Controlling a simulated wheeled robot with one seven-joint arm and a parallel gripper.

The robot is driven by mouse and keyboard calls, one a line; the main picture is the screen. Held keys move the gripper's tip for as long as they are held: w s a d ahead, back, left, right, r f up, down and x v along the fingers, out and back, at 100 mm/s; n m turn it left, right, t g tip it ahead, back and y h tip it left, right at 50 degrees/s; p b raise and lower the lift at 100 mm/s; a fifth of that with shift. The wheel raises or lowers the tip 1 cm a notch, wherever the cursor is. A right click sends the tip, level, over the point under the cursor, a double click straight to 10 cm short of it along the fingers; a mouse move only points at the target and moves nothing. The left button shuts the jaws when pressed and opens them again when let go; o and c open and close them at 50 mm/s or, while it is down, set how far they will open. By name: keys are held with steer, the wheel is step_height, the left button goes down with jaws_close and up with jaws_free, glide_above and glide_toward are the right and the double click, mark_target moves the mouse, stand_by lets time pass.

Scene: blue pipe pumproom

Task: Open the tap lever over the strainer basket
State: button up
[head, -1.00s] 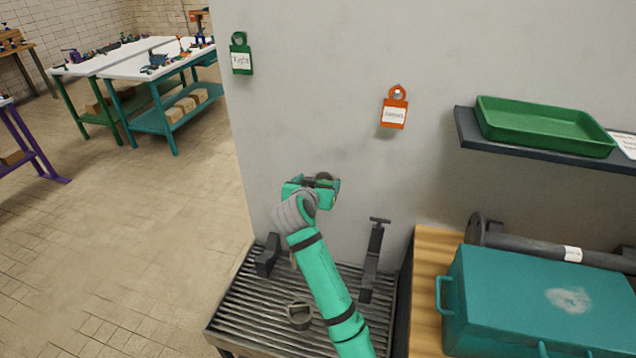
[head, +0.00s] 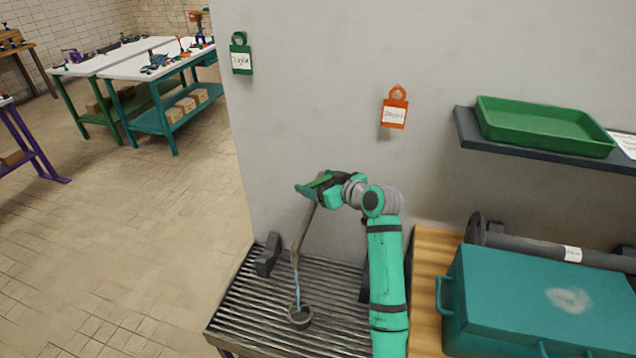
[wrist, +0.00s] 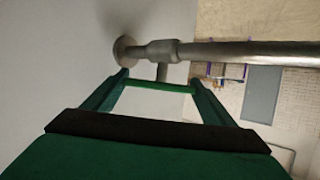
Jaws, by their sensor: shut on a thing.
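The tap is a grey pipe on the wall; its spout (head: 303,232) slants down over the grated bench in the head view. In the wrist view the tap body (wrist: 165,50) joins a round wall flange, with the pipe running right. A thin bluish stream of water (head: 297,282) falls from the spout to the strainer basket (head: 300,315), a small dark round cup on the grating. My gripper (head: 312,187) is shut on the green tap lever (wrist: 160,88), which crosses between the fingers just beside the tap body. Part of the lever is hidden by the gripper.
The slatted bench (head: 245,320) stands against the wall, with a dark block (head: 268,254) at its back left. A teal case (head: 540,300) and a dark flanged pipe (head: 535,245) lie at right. A green tray (head: 545,125) sits on a shelf. Floor at left is clear.

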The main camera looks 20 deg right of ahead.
steer(key=n+g+y, duration=0.2)
steer(key=n+y, duration=0.1)
steer(key=y, duration=0.1)
steer(key=shift+d+n, duration=0.1)
steer(key=shift+n, duration=0.3)
steer(key=shift+n+g+y, duration=1.4)
steer(key=shift+n+g, duration=0.2)
steer(key=shift+n, duration=0.2)
steer(key=shift+f, duration=0.1)
steer(key=o, duration=1)
steer(key=shift+o, duration=0.2)
